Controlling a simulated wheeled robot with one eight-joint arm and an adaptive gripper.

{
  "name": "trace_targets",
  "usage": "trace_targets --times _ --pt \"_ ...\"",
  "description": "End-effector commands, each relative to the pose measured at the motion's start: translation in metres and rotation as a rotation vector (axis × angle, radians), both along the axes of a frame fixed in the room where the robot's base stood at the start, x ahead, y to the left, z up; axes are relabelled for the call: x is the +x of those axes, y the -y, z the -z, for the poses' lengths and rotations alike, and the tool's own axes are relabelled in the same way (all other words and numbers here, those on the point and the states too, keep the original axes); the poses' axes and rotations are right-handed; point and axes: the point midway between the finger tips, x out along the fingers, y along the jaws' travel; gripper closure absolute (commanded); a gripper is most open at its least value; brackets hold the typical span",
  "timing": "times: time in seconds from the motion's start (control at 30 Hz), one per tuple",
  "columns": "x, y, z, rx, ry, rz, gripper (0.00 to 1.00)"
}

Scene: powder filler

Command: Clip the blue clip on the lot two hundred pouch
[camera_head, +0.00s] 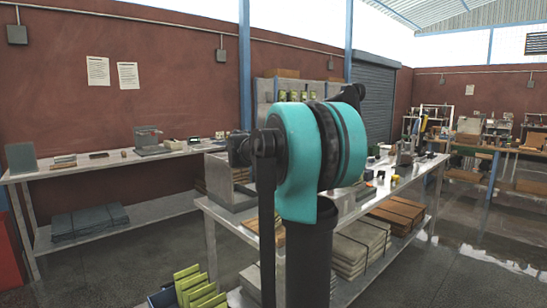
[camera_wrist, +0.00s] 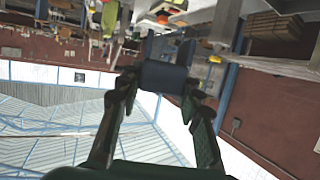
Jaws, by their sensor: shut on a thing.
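My gripper (camera_wrist: 160,88) shows in the wrist view, its two fingers closed on a dark blue, block-like thing (camera_wrist: 165,76), which looks like the blue clip. The fingers touch its left and right sides, and it is held up in the air, clear of any surface. In the head view my own arm fills the middle and hides the gripper and the clip. I cannot make out the lot two hundred pouch; no lot label is readable in either view.
A metal table (camera_head: 222,199) with small items and stacked boards below stands behind my arm. A long bench (camera_head: 100,163) runs along the red wall. Yellow-green flat items (camera_head: 200,287) stand at the bottom edge. Grey floor (camera_head: 150,255) lies open between the bench and table.

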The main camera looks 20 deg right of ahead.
Motion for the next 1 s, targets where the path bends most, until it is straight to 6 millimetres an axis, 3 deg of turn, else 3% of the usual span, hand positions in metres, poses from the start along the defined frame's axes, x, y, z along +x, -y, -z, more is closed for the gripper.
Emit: trace_targets --times 1.0 --pt "0.0 0.0 0.046 0.001 -0.001 0.0 0.84"
